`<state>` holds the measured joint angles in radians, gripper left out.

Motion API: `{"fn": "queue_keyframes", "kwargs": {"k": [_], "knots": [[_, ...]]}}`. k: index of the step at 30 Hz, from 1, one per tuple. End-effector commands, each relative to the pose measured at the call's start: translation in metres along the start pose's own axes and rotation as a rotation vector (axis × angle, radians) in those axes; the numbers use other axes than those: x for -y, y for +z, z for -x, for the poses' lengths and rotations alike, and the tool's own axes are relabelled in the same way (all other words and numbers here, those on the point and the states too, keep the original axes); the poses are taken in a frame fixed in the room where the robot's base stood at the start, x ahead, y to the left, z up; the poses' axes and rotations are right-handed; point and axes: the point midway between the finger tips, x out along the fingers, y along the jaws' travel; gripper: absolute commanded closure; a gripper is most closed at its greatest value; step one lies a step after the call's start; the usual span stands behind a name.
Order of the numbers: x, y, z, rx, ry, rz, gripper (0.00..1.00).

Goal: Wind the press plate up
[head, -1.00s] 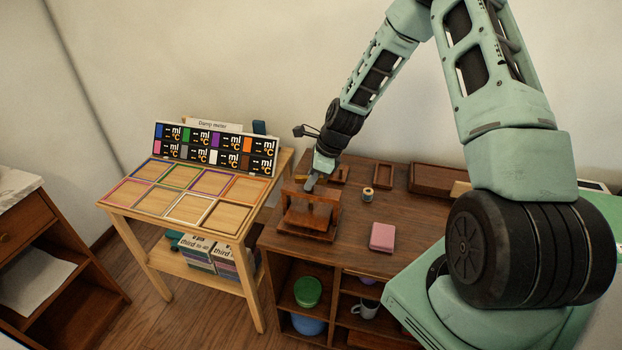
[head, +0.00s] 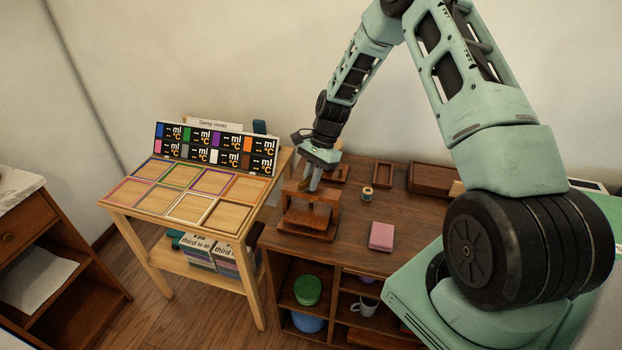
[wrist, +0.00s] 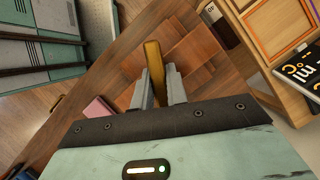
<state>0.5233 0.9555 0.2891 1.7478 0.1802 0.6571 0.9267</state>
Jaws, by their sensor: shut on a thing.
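The wooden press (head: 308,215) stands on the left end of the brown cabinet top. It has an upright frame on a flat base, and a plate between the posts. My gripper (head: 313,183) is at the top of the press, pointing down. In the wrist view my gripper (wrist: 158,88) is shut on a yellow-brown handle bar (wrist: 154,60), which lies between the two fingers. Below it the press's wooden base (wrist: 172,45) shows in part. The screw and the height of the plate are hard to make out.
A pink block (head: 381,236) and a small spool (head: 367,194) lie right of the press. Small wooden trays (head: 383,174) sit at the back. A light table (head: 190,206) with coloured frames and a meter panel (head: 215,147) stands close on the left.

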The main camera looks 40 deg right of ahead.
Motion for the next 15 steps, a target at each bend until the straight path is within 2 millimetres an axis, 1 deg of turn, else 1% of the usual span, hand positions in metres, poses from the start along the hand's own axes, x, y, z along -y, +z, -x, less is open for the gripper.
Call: {"fn": "queue_keyframes", "kwargs": {"k": [15], "knots": [[0.0017, -0.0001, 0.0004, -0.003, 0.186, 0.454, 1.0]]}}
